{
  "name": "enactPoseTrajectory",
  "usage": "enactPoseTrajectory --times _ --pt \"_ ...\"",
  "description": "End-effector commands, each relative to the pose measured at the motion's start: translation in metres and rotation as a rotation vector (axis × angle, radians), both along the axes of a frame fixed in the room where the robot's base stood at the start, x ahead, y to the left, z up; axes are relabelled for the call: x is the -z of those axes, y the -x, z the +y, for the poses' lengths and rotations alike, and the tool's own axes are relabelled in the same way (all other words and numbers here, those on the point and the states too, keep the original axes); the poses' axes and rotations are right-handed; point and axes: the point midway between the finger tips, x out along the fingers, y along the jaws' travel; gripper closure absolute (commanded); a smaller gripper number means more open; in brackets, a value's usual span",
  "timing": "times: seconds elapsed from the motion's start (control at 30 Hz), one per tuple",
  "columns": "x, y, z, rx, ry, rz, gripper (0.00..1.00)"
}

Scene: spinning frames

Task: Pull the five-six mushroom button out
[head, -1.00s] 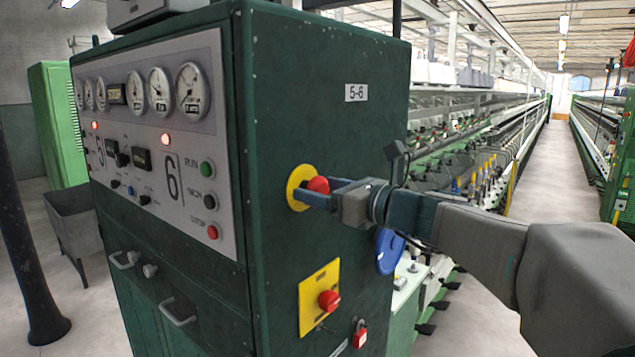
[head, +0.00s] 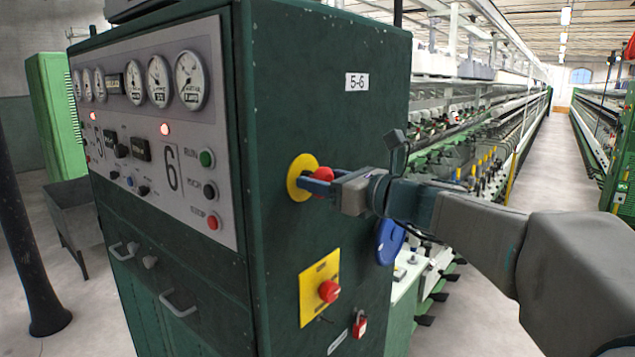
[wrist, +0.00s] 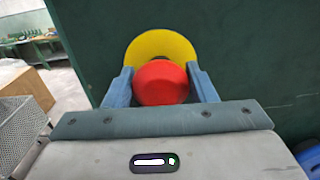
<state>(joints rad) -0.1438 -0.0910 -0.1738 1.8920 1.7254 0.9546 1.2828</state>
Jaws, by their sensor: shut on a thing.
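The five-six mushroom button (head: 324,174) is a red round head on a yellow round plate (head: 297,180), high on the side of the green cabinet, below the 5-6 label (head: 357,82). My gripper (head: 314,186) reaches it from the right, with its fingers on either side of the red head. In the wrist view the red head (wrist: 161,83) sits between the two blue fingers, with the yellow plate (wrist: 160,45) behind it. My gripper is shut on the red head. A dark gap or stem shows between head and plate.
A second red button (head: 329,291) on a yellow rectangular plate is lower on the same side. A red padlock (head: 360,325) and a blue rounded object (head: 390,242) are nearby. The gauge panel (head: 160,130) faces left. An open aisle (head: 530,165) runs at the right.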

Motion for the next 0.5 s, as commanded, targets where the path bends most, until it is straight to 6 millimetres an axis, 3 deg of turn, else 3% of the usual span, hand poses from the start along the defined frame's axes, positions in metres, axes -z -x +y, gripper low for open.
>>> enactPoseTrajectory --times 0.1,0.13,0.2,0.5 --pt "0.0017 -0.0002 -0.0012 0.002 0.003 0.003 0.9" --pt "0.0017 -0.0002 -0.0013 0.002 0.003 0.003 0.46" --pt "0.0018 -0.0004 -0.0014 0.002 0.002 0.004 0.3" --pt "0.0014 0.0006 -0.0008 0.0 0.002 0.003 0.3"
